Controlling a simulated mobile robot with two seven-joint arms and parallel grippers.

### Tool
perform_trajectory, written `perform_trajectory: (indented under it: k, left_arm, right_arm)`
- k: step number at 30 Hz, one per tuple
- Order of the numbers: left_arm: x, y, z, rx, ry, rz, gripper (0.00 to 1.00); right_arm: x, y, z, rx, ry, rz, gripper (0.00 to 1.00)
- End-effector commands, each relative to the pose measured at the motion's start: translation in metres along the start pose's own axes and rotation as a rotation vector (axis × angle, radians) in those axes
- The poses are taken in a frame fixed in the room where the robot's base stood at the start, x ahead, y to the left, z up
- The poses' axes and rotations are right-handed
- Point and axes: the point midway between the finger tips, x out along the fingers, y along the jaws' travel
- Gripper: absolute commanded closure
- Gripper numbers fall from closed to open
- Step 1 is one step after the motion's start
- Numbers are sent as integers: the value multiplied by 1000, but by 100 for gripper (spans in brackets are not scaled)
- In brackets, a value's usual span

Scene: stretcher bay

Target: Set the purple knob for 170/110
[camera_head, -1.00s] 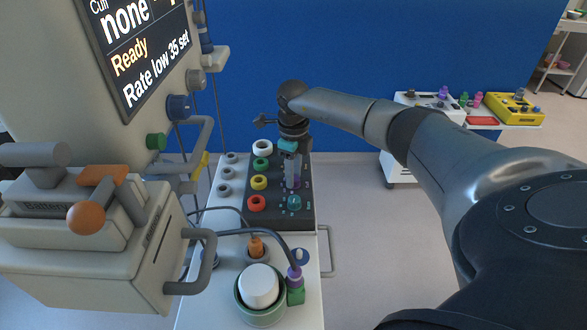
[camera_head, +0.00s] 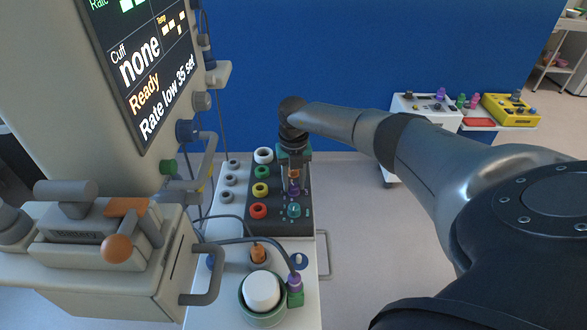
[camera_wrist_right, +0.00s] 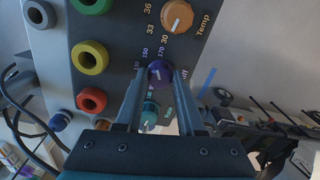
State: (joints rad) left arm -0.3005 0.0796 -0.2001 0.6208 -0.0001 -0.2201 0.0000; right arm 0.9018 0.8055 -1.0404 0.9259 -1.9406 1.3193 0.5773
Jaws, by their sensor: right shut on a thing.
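The purple knob (camera_wrist_right: 160,73) sits on a dark panel (camera_wrist_right: 118,30) between an orange knob (camera_wrist_right: 177,16) and a teal knob (camera_wrist_right: 149,115). Printed numbers 130, 150 and 170 show around the purple knob. My right gripper (camera_wrist_right: 159,76) is shut on the purple knob, one finger on each side. In the head view my right gripper (camera_head: 294,186) reaches down to the panel from above. The purple knob (camera_head: 294,189) shows there between the fingers. Its exact pointer setting is too small to read. My left gripper is not in view.
Green, yellow and red ring sockets (camera_head: 258,211) line the panel's left side. A monitor (camera_head: 148,70) reads "Cuff none", "Ready" and "Rate low 35 set". A white cylinder in a green cup (camera_head: 262,290) stands in front. A yellow box (camera_head: 510,108) is at the back right.

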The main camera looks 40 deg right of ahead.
Motion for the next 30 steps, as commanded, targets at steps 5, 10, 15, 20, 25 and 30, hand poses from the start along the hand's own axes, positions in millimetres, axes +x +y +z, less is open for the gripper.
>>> perform_trajectory:
  k: [5,10,15,20,25,30]
  left_arm:
    - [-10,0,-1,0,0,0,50]
    - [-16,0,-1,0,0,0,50]
    - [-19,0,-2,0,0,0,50]
    - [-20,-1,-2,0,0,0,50]
    - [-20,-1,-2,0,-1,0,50]
    - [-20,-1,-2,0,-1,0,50]
  right_arm:
    - [-3,0,1,136,-2,1,100]
    - [-3,0,1,230,-4,2,100]
    - [-2,0,1,291,-3,2,100]
    - [-2,0,1,319,-4,2,100]
    - [-2,0,2,327,-4,2,100]
    - [-2,0,2,328,-4,2,100]
